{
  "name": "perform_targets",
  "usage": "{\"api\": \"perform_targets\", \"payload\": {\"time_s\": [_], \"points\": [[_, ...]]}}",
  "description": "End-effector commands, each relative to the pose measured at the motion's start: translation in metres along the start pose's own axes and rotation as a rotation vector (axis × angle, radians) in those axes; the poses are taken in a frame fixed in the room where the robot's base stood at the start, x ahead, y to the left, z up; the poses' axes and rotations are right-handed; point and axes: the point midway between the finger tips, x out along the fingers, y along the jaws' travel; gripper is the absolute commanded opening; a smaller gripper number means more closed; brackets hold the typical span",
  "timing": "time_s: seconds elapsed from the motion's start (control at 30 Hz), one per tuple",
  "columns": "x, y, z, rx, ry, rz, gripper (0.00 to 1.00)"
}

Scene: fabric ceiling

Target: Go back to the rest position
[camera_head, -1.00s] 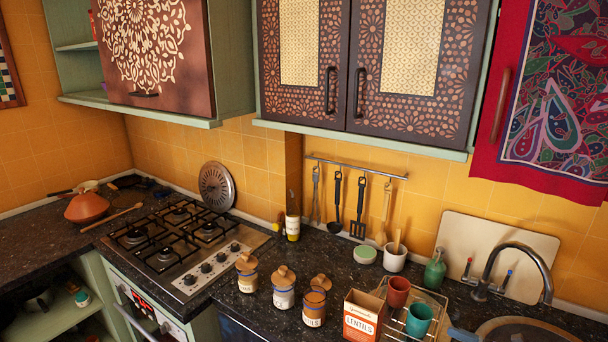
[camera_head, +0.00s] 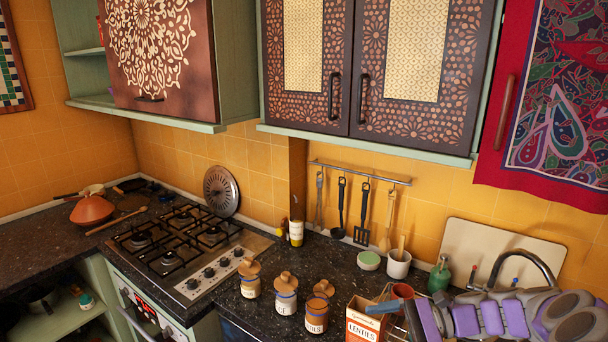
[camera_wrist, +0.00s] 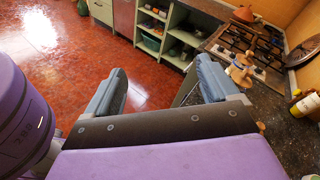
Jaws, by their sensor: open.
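My gripper (camera_head: 402,314) and purple-grey arm reach in from the lower right of the head view, over the counter near the sink. In the wrist view my gripper (camera_wrist: 161,68) has its two blue-grey fingers spread wide, with nothing between them but the red floor beyond. The gripper is open and empty. The arm hides the cup rack and much of the sink.
Three lidded jars (camera_head: 286,293) stand on the dark counter (camera_head: 235,312), left of the lentils box (camera_head: 364,320). The gas hob (camera_head: 185,245) is farther left. A faucet (camera_head: 530,262) rises behind my arm. Upper cabinets (camera_head: 365,70) overhang the counter.

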Motion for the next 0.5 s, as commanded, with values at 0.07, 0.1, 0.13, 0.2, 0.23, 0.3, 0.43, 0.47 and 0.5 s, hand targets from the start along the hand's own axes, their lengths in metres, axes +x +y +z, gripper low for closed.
{"api": "perform_targets", "payload": {"time_s": [0.07,0.1,0.13,0.2,0.23,0.3,0.43,0.47,0.5], "points": [[0.023,0.010,0.025,-0.067,0.027,0.090,0.87],[0.034,0.017,0.034,-0.100,0.043,0.136,0.87],[0.042,0.022,0.041,-0.121,0.054,0.169,0.87],[0.057,0.035,0.056,-0.179,0.085,0.244,0.87],[0.063,0.043,0.062,-0.201,0.098,0.279,0.87],[0.076,0.059,0.075,-0.256,0.128,0.356,0.87],[0.093,0.092,0.093,-0.358,0.194,0.494,0.87],[0.096,0.100,0.097,-0.380,0.211,0.527,0.87],[0.098,0.110,0.102,-0.413,0.231,0.568,0.87]]}}
